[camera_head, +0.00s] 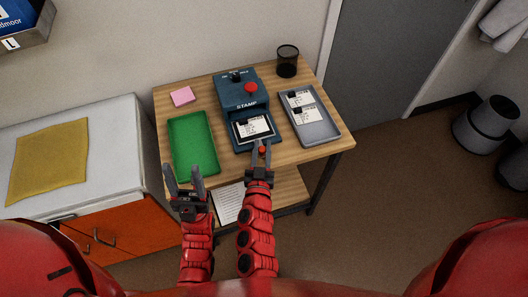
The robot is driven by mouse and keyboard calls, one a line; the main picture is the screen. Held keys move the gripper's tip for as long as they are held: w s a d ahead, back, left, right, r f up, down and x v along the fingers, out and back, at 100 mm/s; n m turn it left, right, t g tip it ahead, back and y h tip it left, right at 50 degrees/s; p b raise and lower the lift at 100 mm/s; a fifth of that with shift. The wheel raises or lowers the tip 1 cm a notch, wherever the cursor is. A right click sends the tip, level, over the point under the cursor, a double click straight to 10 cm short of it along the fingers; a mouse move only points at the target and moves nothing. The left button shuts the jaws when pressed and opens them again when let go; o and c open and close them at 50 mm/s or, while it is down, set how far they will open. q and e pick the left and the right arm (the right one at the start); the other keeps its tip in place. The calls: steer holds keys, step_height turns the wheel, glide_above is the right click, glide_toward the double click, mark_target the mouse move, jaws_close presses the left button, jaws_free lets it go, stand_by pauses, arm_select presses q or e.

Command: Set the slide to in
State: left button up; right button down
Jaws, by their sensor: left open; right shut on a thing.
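The blue stamp machine (236,92) stands on the wooden table, with a red round button (251,87) on top and the word STAMP on its front. Its slide (237,139) shows at the front, sticking out toward me, with a white printed card (252,127) lying on it. My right gripper (262,146) is at the slide's front edge, shut on a small red knob (263,151) that is partly hidden by the fingers. My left gripper (185,173) is open and empty, at the front edge of the green tray (207,165).
A grey tray (325,132) with two cards (300,98) lies right of the machine. A black mesh cup (287,62) stands behind it. Pink notes (182,96) lie at the back left. A white cabinet (110,150) adjoins the table's left side. The green tray is empty.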

steer(key=shift+w+a, duration=0.25)
steer(key=shift+w, duration=0.35)
steer(key=shift+w+a, duration=0.2)
steer(key=shift+w, duration=0.4)
steer(key=c, duration=0.6)
jaws_free()
